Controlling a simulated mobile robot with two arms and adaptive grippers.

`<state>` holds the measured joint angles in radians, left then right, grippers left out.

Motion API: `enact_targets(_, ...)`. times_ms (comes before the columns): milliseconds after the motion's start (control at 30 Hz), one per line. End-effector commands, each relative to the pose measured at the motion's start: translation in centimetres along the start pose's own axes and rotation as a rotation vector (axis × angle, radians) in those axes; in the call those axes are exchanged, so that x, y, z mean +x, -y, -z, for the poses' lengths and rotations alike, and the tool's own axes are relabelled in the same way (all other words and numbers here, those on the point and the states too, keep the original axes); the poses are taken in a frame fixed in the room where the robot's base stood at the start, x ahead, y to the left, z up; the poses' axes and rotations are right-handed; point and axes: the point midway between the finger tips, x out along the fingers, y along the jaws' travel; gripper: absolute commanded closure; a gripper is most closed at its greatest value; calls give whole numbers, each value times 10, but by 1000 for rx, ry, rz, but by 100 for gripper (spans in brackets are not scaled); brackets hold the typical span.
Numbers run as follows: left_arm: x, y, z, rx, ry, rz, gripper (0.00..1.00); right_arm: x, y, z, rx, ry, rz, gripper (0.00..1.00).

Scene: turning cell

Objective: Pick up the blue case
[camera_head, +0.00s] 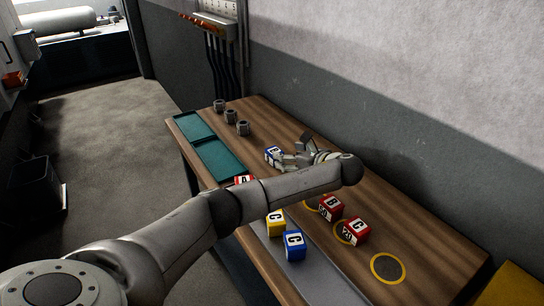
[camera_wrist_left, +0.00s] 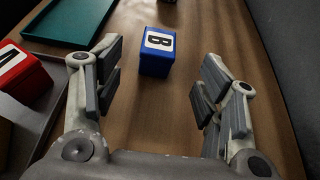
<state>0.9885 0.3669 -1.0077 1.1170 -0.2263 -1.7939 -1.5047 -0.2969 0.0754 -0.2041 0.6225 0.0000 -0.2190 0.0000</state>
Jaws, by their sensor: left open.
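A blue case (camera_wrist_left: 156,52) with a letter B on top stands on the wooden table in the left wrist view, just ahead of and between my fingers, touching neither. In the head view it (camera_head: 271,153) is partly hidden by my left gripper (camera_head: 287,157). The left gripper (camera_wrist_left: 160,78) is open, with a finger on each side and nothing between the pads. A second blue case (camera_head: 294,246), marked C, stands at the table's front on a grey strip. My right gripper is not in view.
A red case (camera_wrist_left: 22,72) marked A stands left of my gripper. Two red cases (camera_head: 331,207) (camera_head: 356,231) and a yellow case (camera_head: 275,222) stand nearer. Green trays (camera_head: 219,157) and several grey metal parts (camera_head: 231,117) lie farther along. A wall (camera_head: 390,130) borders the table's right side.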

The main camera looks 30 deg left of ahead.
Motion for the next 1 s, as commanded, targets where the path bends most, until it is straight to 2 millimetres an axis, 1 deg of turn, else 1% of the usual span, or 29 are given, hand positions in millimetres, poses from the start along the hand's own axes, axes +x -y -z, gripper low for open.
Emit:
enact_targets(33,10,-1,-1,0,1,-5,36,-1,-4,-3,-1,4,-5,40)
enact_targets(100,19,-1,-1,0,2,-4,36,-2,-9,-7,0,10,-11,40)
enact_targets(233,29,-1,0,0,1,-3,36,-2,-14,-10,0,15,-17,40)
enact_targets(367,40,-2,-1,1,1,-4,36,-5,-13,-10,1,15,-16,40)
enact_targets(500,60,-3,-1,1,1,-5,36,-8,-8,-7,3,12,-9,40)
enact_targets(600,72,-2,0,1,1,-4,36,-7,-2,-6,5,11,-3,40)
enact_targets(767,81,-2,0,0,0,-2,36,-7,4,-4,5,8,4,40)
enact_targets(1000,82,-2,0,0,0,-1,36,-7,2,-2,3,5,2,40)
